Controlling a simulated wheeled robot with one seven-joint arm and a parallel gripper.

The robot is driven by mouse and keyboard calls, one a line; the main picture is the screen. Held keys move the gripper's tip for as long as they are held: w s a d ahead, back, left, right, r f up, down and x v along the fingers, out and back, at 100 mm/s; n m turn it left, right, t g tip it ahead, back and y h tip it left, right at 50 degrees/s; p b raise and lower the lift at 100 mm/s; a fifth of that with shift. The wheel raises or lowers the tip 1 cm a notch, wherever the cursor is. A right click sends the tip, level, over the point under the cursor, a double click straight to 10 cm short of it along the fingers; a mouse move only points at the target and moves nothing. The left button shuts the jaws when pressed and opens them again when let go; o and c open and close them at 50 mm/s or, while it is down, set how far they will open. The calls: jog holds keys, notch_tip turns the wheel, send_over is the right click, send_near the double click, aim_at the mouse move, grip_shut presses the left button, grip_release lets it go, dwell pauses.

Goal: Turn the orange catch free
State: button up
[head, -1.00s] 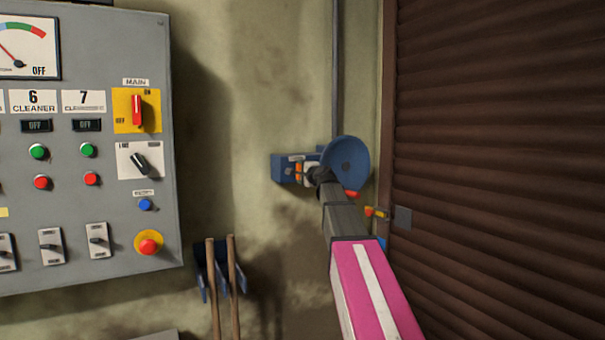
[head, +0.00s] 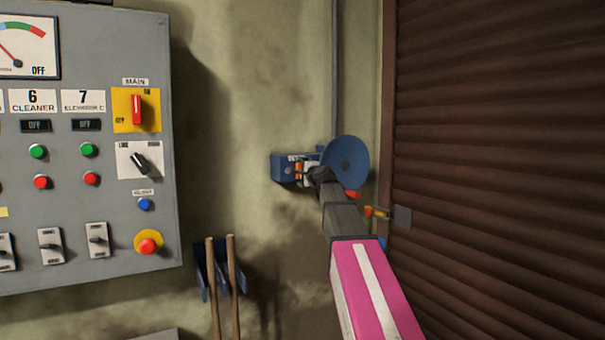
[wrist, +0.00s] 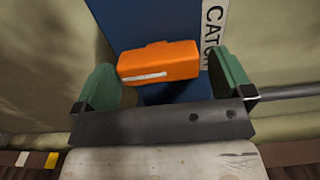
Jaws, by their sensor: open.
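The orange catch (wrist: 158,62) is a blocky handle with a pale line on it, mounted on a blue box (wrist: 150,18) with a white label reading "CATC…". In the wrist view it sits between and just beyond the two green fingers of my gripper (wrist: 160,85), slightly tilted. The fingers are apart, with a gap on each side of the catch. In the head view the catch (head: 299,170) shows small and orange on the blue box, at the tip of my arm. My gripper is mostly hidden there by my own arm.
A blue disc (head: 346,160) stands right beside the box. A red-tipped handle (head: 352,194) and a latch (head: 376,212) are near the brown shutter (head: 500,150). A grey control panel (head: 85,235) is on the left, with tools (head: 222,280) hanging below. The wall between is clear.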

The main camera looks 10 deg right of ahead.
jog(key=v, duration=1)
jog(key=shift+s, duration=0.3)
